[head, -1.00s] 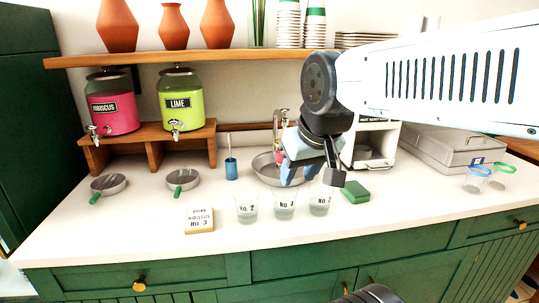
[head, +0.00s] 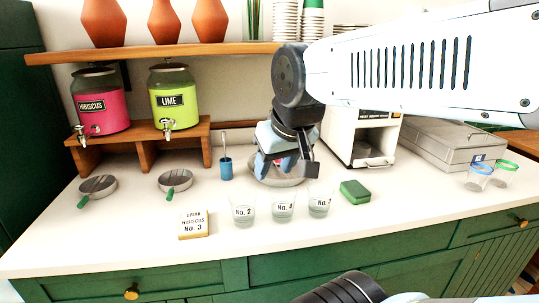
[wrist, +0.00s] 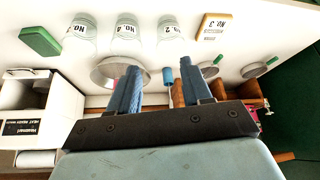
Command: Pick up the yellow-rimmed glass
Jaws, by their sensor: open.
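No glass with a yellow rim can be made out in either view. Three clear glasses stand in a row on the counter, labelled No. 2 (head: 243,211), No. 4 (head: 283,207) and one with its number unclear (head: 320,205). At the far right stand a blue-rimmed glass (head: 478,178) and a green-rimmed glass (head: 504,174).
A card reading hibiscus No. 3 (head: 194,224) lies left of the glasses and a green sponge (head: 355,191) right. Two strainers (head: 98,187) and drink dispensers (head: 175,98) are left. A white machine (head: 362,135) and metal case (head: 440,148) are right. The front counter is clear.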

